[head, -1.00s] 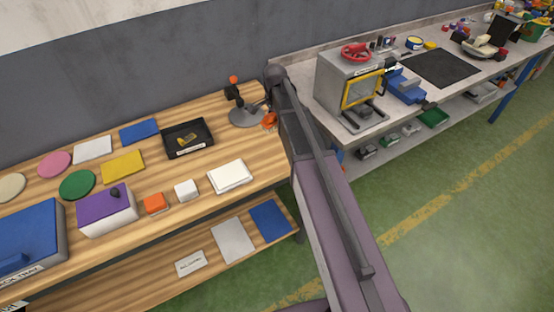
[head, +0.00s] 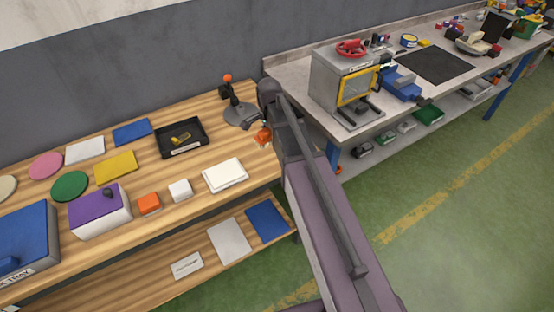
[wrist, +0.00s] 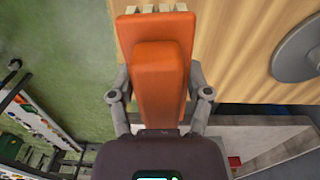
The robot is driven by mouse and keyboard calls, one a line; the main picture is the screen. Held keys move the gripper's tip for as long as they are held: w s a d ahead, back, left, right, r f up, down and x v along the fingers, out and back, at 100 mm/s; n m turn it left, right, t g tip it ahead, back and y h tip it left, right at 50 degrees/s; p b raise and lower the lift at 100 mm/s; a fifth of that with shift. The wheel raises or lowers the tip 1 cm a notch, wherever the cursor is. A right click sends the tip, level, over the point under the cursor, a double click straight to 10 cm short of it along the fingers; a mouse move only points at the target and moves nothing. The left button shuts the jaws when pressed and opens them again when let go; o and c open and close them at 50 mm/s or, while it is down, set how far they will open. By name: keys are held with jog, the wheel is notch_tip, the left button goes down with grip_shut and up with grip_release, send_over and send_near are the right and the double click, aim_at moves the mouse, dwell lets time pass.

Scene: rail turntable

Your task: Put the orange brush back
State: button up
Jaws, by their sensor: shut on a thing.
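The orange brush (wrist: 160,75) is held in my gripper (wrist: 160,100), which is shut on it with one finger on each side. In the wrist view its pale bristles (wrist: 157,8) show at the top. In the head view the brush (head: 263,134) shows beside my arm, over the right end of the wooden bench, with its bristles downward. Much of my gripper is hidden behind my arm there. A grey round base (head: 242,116) with a dark post and an orange knob (head: 227,78) stands just left of the brush; part of the base also shows in the wrist view (wrist: 300,45).
The wooden bench (head: 215,115) carries a black tray (head: 182,149), a white block (head: 225,175), a purple box (head: 100,212) and several flat coloured pieces. A grey cabinet (head: 335,85) stands on the bench to the right. A gap with green floor lies between the benches.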

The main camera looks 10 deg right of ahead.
jog(key=s+f+b, duration=0.2)
jog(key=s, duration=0.5)
jog(key=s+a+f+m+b, duration=0.1)
jog(key=s+f+b, duration=0.1)
jog(key=s, duration=0.6)
jog(key=shift+a+f, duration=0.25)
jog(key=shift+f, duration=0.1)
jog(key=shift+w, duration=0.1)
jog(key=w+d, duration=0.1)
jog(key=w, duration=0.3)
jog(key=w+d+f+b, duration=0.1)
jog(key=w+d, duration=0.1)
jog(key=w, duration=0.3)
jog(key=w+d, duration=0.1)
jog(key=w, duration=0.4)
jog(key=shift+d+f, duration=0.2)
jog(key=shift+d, duration=0.1)
jog(key=shift+w+d, duration=0.1)
jog(key=shift+w, duration=0.2)
jog(key=shift+w+d+f+b, duration=0.1)
jog(key=shift+w+f+b, duration=0.2)
jog(key=shift+f+b, duration=1.55)
jog(key=shift+b, duration=0.2)
jog(key=shift+f, duration=0.15)
